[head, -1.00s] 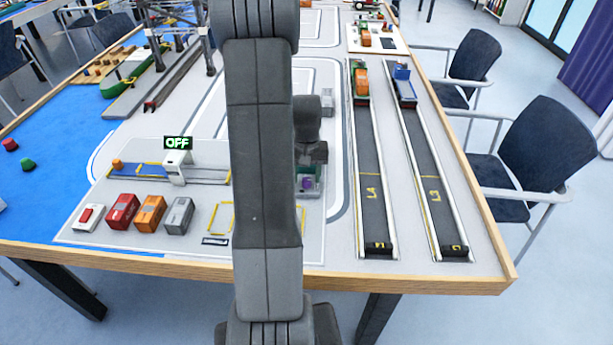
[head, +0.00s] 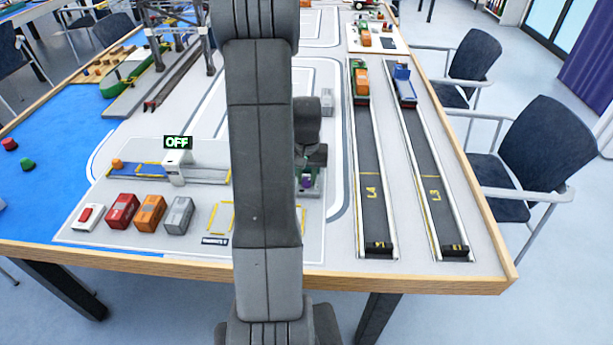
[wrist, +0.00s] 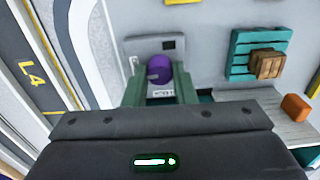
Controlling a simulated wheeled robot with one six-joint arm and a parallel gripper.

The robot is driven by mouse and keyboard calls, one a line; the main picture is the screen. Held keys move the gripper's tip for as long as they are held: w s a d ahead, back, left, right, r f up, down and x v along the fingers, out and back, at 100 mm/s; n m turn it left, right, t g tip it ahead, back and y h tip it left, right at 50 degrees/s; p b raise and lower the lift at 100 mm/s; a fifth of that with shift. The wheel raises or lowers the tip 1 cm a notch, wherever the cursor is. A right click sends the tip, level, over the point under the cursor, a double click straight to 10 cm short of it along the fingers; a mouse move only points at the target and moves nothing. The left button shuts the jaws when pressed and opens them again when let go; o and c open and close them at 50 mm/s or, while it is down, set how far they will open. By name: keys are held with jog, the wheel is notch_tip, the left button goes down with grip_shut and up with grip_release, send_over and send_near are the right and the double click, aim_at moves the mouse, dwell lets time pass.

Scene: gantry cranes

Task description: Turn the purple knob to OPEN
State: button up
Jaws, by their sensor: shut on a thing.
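The purple knob (wrist: 158,69) sits on a small grey panel in the wrist view. A short dark mark shows on its left side. In the head view only a small purple patch of the knob (head: 306,183) shows beside my arm. My gripper (wrist: 158,82) reaches the knob with one greenish finger on each side and is shut on it. A pale label with dark letters lies just below the knob, partly hidden and too small to read. In the head view my gripper (head: 308,178) is low over the board, partly behind my arm.
A display reading OFF (head: 177,142) stands over a short blue conveyor (head: 140,169). Red, orange and grey containers stand near a red switch (head: 88,214). A teal pallet (wrist: 242,50) with a brown crate lies right of the knob. Lane L4 (head: 371,205) lies to the right.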

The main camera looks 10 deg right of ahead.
aim_at(307, 179)
jog(key=o, duration=1)
notch_tip(307, 179, up, 14)
jog(key=shift+f, duration=0.1)
notch_tip(307, 179, down, 14)
dwell(0.7)
jog(key=shift+n, duration=0.3)
